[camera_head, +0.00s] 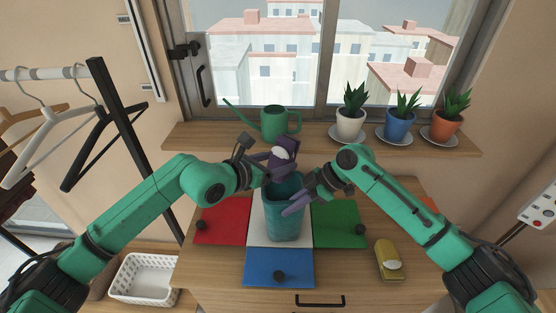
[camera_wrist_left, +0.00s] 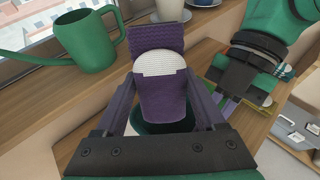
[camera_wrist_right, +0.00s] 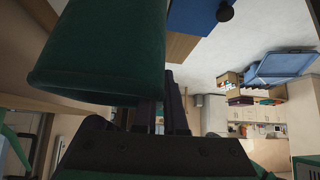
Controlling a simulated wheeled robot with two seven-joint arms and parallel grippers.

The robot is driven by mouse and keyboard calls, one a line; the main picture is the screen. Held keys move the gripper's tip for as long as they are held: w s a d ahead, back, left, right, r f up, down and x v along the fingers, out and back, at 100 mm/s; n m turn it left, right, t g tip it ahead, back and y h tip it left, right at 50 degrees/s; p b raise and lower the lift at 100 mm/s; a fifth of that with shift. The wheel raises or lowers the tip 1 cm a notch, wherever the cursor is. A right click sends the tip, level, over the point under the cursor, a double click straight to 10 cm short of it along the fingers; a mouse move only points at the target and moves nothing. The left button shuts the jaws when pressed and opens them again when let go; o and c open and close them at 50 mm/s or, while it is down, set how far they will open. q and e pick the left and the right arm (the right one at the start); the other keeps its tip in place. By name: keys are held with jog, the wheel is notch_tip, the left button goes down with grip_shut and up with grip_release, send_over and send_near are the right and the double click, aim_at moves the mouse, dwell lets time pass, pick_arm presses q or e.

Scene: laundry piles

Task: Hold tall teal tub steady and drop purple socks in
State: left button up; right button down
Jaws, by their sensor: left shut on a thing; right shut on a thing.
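The tall teal tub (camera_head: 288,225) stands upright on the white square in the middle of the table. My right gripper (camera_head: 295,204) is shut on the tub at its right side, near the rim. In the right wrist view the tub's wall (camera_wrist_right: 100,50) fills the upper left beside the fingers. My left gripper (camera_head: 268,172) is shut on purple socks (camera_head: 284,146) with a white patch, just above the tub. In the left wrist view the socks (camera_wrist_left: 163,95) are between the fingers, with the tub's dark opening (camera_wrist_left: 150,128) behind and below, partly hidden.
Red (camera_head: 222,222), green (camera_head: 340,225) and blue (camera_head: 278,268) squares surround the tub. A yellow brush-like object (camera_head: 388,260) lies at right. A watering can (camera_head: 274,122) and potted plants (camera_head: 352,118) stand on the sill behind. A white basket (camera_head: 142,280) is at lower left.

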aim_at(276, 162)
pick_arm(q)
jog(key=shift+f, duration=2.45)
jog(key=o, duration=1.3)
jog(key=shift+s+a+r, duration=0.5)
jog(key=shift+s+r, duration=0.1)
jog(key=shift+r, duration=0.5)
jog(key=shift+s+a+r, duration=0.5)
jog(key=shift+s+r, duration=0.1)
jog(key=shift+r, duration=0.55)
jog(key=shift+s+a+r, duration=0.5)
jog(key=shift+s+r, duration=0.1)
jog(key=shift+r, duration=0.5)
